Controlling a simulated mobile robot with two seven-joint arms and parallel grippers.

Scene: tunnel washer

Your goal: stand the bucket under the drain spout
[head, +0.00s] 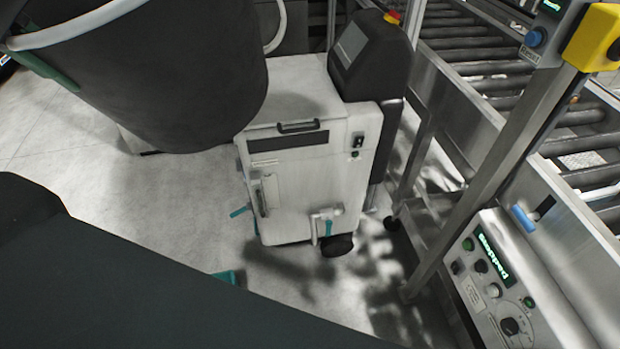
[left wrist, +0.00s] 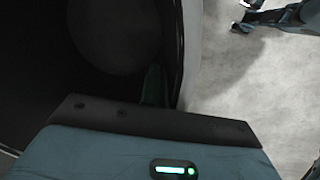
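The dark grey bucket (head: 165,75), with a pale rim and a white handle, is large and close at the upper left of the head view. It hangs above the floor. My left gripper (head: 42,65) shows as a teal finger at its rim and appears shut on it. In the left wrist view the bucket wall (left wrist: 172,45) passes beside a finger (left wrist: 153,85); the second finger is hidden. The drain spout (head: 326,217), a pale pipe with a teal lever, is low on the white cabinet's front. The bucket is left of it. My right gripper is not clearly visible.
The white cabinet (head: 290,185) carries a dark screen unit (head: 370,55). A roller conveyor (head: 480,65) and a control panel (head: 490,275) on a metal frame stand on the right. Open floor (head: 185,215) lies left of the cabinet. My own dark arm covers the lower left.

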